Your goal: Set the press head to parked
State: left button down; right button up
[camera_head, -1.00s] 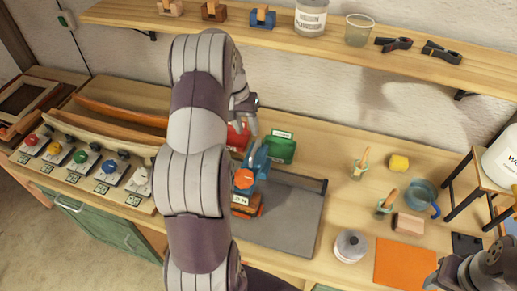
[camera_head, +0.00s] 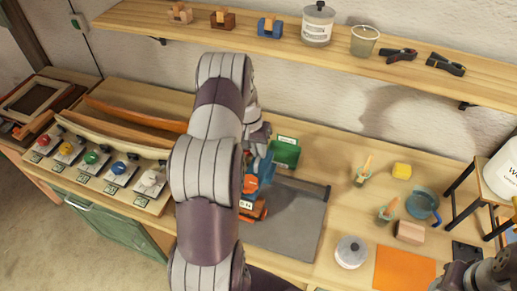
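The press, with a blue arm (camera_head: 266,167) and orange parts (camera_head: 250,184), stands at the left end of a dark grey mat (camera_head: 288,222). A small white label (camera_head: 245,204) sits low on it, partly cut off by my arm. My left arm crosses in front and hides the press's left side. My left gripper (camera_head: 258,138) is just behind and above the press, beside the green box (camera_head: 285,153). Its fingers are mostly hidden, so I cannot tell whether it touches the press or is open. My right gripper (camera_head: 485,275) is at the bottom right corner, its fingers unclear.
Curved wooden laths (camera_head: 130,118) lie left, behind a row of coloured knobs (camera_head: 91,158). A lidded pot (camera_head: 351,251), an orange sheet (camera_head: 404,268), a blue mug (camera_head: 423,203) and a wooden block (camera_head: 410,232) stand right. A shelf (camera_head: 300,48) runs above.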

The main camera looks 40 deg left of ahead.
pick_arm(q)
jog(key=shift+d, duration=0.1)
jog(key=shift+w+d, duration=0.1)
jog(key=shift+d, duration=0.15)
jog(key=w+d+b, duration=0.1)
jog(key=w+d, duration=0.1)
jog(key=d, duration=0.6)
jog(key=w+d+b, duration=0.1)
jog(key=w+d, duration=0.2)
jog(key=d, duration=0.6)
jog(key=shift+w+d, duration=0.3)
jog(key=c, duration=1.1)
grip_release()
jog(key=shift+d, duration=0.2)
